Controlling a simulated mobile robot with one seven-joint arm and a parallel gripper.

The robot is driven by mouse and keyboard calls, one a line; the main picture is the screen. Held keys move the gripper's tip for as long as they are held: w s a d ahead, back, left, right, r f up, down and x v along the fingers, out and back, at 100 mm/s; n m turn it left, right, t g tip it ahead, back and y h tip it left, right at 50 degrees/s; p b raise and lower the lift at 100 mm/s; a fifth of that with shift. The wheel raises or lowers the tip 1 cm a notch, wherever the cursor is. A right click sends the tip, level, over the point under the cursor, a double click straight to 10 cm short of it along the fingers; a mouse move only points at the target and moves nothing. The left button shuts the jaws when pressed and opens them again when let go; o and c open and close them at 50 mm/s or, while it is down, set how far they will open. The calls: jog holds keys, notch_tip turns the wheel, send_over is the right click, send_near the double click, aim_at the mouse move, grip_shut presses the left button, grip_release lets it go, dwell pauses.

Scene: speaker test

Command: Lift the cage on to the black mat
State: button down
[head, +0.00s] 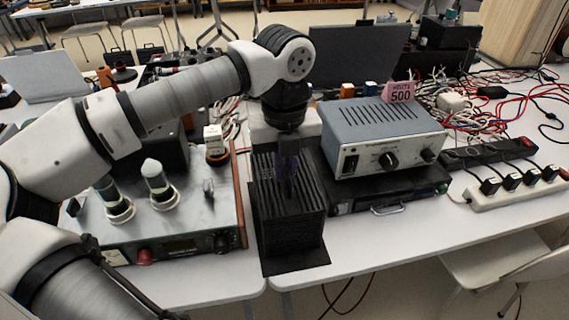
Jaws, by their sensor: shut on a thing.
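The cage (292,223) is a black, box-shaped thing with upright slats, near the middle of the head view. It stands upright over the black mat (312,262), whose front and right edges show below it at the table's front. I cannot tell whether the cage's base touches the mat. My gripper (286,178) points down into the top of the cage and is shut on it. The fingertips are dark and partly lost against the black slats.
A tube amplifier (178,222) stands close on the left. On the right, a grey-blue instrument (383,138) sits on a black unit (385,185) with a handle. A power strip (510,190) and tangled cables lie further right.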

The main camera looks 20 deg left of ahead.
jog(key=c, duration=1.4)
grip_release()
jog(key=shift+c, duration=0.2)
notch_tip(320, 180, up, 14)
jog(key=p, duration=0.8)
jog(key=shift+f, duration=0.15)
